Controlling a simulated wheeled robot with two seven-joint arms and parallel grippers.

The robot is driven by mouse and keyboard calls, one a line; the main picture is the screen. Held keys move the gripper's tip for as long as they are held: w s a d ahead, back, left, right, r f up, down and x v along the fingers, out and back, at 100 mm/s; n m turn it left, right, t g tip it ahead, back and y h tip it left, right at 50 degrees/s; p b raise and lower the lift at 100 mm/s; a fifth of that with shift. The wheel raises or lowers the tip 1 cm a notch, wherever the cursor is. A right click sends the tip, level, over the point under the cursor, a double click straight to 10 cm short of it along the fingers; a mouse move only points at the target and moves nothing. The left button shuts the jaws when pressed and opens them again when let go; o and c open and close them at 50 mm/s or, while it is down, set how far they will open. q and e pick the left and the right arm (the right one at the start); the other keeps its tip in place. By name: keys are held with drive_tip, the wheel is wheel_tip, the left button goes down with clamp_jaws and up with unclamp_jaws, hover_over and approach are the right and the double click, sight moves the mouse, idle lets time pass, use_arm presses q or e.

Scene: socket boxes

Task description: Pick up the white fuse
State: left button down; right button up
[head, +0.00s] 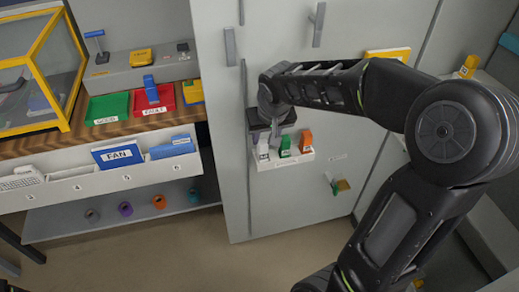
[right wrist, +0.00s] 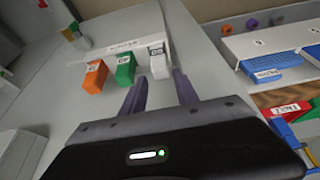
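The white fuse (head: 262,149) is the leftmost of the fuses on a small white holder (head: 285,162) on the grey cabinet front. In the right wrist view the white fuse (right wrist: 158,66) stands beside the green fuse (right wrist: 125,69) and the orange fuse (right wrist: 96,74). My right gripper (right wrist: 159,78) is open, its two dark fingers pointing at the white fuse from just in front. The fingertips lie close to either side of the white fuse; whether they touch it cannot be told. In the head view my right gripper partly covers the fuse's top. My left gripper is not in view.
Grey door handles (head: 230,46) stick out left of and above my right gripper. A shelf with coloured boxes, including a red one (head: 153,100), stands at the left. A green and yellow item (head: 338,185) is on the cabinet front, lower right of the holder.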

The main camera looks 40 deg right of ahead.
sight(262, 146)
drive_tip(key=shift+x, duration=1.3)
drive_tip(key=shift+f, duration=0.1)
drive_tip(key=x, duration=0.5)
drive_tip(key=shift+c, duration=0.4)
clamp_jaws()
